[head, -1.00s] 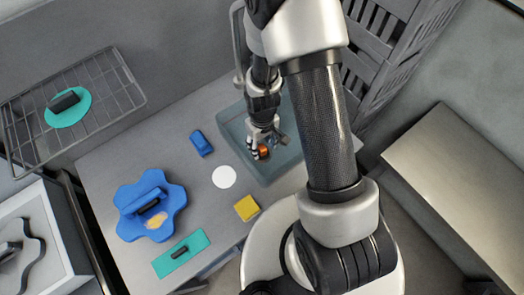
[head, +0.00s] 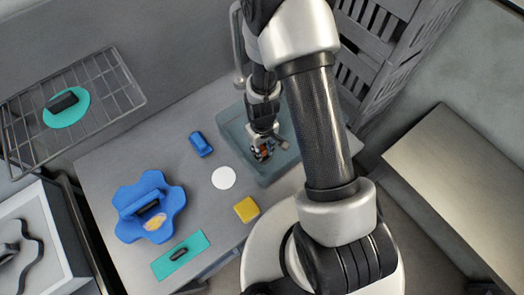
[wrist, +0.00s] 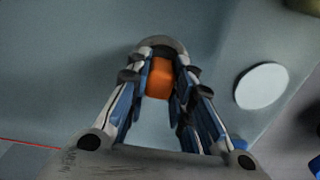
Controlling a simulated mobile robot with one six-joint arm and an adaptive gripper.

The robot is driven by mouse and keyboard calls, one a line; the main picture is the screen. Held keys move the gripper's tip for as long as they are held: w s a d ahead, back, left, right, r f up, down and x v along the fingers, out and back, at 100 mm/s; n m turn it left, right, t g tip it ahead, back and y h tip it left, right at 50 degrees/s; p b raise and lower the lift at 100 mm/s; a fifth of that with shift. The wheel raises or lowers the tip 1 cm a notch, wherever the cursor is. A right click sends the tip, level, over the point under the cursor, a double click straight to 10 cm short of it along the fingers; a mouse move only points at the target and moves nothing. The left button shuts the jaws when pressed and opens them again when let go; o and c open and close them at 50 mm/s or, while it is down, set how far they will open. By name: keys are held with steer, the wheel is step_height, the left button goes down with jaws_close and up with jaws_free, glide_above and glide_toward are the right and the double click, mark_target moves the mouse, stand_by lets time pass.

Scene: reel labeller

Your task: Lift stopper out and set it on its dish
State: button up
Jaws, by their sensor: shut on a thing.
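The orange stopper (head: 262,156) is inside the blue-grey basin (head: 273,177), near its left part. My gripper (head: 261,154) reaches down into the basin and is shut on the stopper. In the wrist view the stopper (wrist: 159,78) sits between the fingertips of my gripper (wrist: 160,80). I cannot tell whether it touches the basin floor, and its lower part is hidden. A flat white round disc, seemingly the dish (head: 223,177), lies on the table just left of the basin. It also shows at the right in the wrist view (wrist: 261,86).
A blue block (head: 201,143) and a yellow block (head: 246,209) lie near the disc. A blue flower-shaped piece (head: 170,190) and a teal plate (head: 198,239) with a dark handle lie farther left. A wire rack (head: 120,98) stands at the far left. Basin walls surround my gripper.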

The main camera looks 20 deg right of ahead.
jaws_close()
steer(key=shift+r, duration=0.1)
step_height(320, 180, up, 20)
steer(key=p, duration=0.4)
step_height(320, 180, up, 7)
steer(key=p, duration=0.6)
glide_above(262, 148)
stand_by(0.4)
steer(key=shift+b, duration=0.3)
